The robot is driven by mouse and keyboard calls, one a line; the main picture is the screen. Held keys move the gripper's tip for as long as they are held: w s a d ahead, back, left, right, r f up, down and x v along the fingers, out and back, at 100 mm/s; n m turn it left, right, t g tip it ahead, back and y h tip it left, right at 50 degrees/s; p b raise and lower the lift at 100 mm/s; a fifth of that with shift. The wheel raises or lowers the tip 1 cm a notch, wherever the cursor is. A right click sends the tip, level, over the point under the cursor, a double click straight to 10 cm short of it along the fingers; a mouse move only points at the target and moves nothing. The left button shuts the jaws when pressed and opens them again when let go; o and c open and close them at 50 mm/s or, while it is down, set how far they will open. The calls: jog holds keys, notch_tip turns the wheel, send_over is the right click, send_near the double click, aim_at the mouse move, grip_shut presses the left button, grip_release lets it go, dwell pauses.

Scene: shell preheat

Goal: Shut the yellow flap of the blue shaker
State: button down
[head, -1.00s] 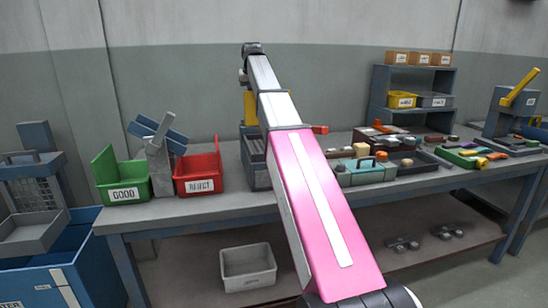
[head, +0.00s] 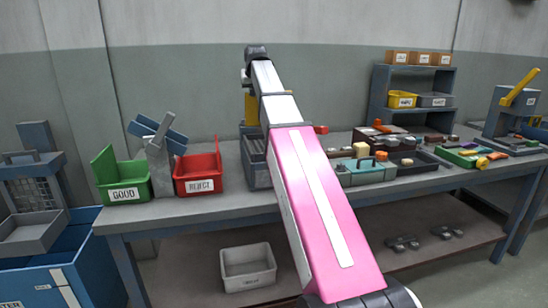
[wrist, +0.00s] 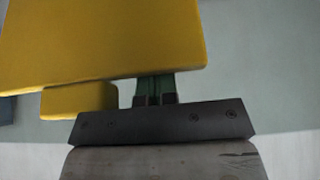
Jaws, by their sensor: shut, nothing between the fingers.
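A large yellow plate, apparently the flap (wrist: 105,40), fills the upper left of the wrist view. A smaller yellow piece (wrist: 80,99) shows below its lower edge. My gripper (wrist: 155,88) is shut and empty, with its fingers reaching up to the plate's lower edge. The plate seems to cover the fingertips, and I cannot tell whether they touch it. In the head view, a yellow part (head: 250,108) stands up behind my arm, above a grey-blue body (head: 256,160) on the bench, possibly the shaker. My arm hides most of it, and my fingers too.
A green GOOD bin (head: 124,192) and a red REJECT bin (head: 200,184) stand on the bench to the left. A teal case (head: 366,174) and several small items lie to the right. A shelf (head: 452,82) with boxes stands behind them.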

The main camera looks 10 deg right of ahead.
jog(key=s+f+g, duration=0.4)
jog(key=s, duration=0.5)
jog(key=shift+f, duration=0.4)
jog(key=shift+a, duration=0.1)
notch_tip(320, 180, up, 11)
jog(key=w, duration=0.1)
jog(key=shift+f, duration=0.2)
dwell(0.5)
